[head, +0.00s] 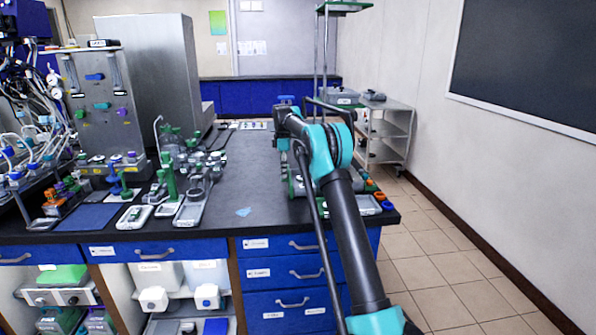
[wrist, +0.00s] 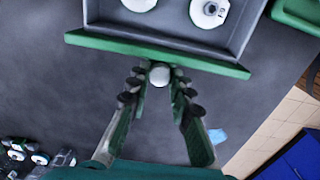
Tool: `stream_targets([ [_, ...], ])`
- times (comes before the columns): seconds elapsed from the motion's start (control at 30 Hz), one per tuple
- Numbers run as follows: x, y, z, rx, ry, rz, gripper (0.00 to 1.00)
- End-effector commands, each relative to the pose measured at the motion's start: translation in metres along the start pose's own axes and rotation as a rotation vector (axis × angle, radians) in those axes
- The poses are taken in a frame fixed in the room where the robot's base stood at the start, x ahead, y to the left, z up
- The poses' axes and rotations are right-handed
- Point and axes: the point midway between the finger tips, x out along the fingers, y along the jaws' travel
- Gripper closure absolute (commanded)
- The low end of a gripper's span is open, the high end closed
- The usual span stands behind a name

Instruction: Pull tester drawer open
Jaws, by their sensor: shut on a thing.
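In the wrist view, the tester drawer (wrist: 225,30) is a grey tray with a green front panel (wrist: 100,41) at the top of the picture. Its inside shows, with two white round items in it. A pale round knob (wrist: 160,77) sits at the middle of the green front. My gripper (wrist: 160,82) has its two fingers on either side of this knob and is shut on it. The drawer's far end is cut off by the picture edge. In the head view, my arm hides the gripper and most of the drawer area.
The dark bench top (head: 245,185) is clear left of my arm, apart from a small blue piece (head: 243,212). Stands and grey devices (head: 190,205) crowd the left. Small coloured items line the right bench edge. A shelved cart (head: 390,135) stands beyond on the tiled floor.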

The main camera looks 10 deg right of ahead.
Motion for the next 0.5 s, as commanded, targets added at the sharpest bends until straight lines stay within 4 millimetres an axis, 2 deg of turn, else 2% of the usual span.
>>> stream_targets([
  [0.13,-0.0004,0.0004,-0.0148,0.001,0.0,0.002,1.0],
  [0.43,-0.0004,0.0004,-0.0157,0.002,0.0,0.002,1.0],
  [0.47,-0.0004,0.0004,-0.0157,0.002,0.0,0.002,0.77],
  [0.5,-0.0004,0.0004,-0.0157,0.002,0.0,0.002,0.72],
])
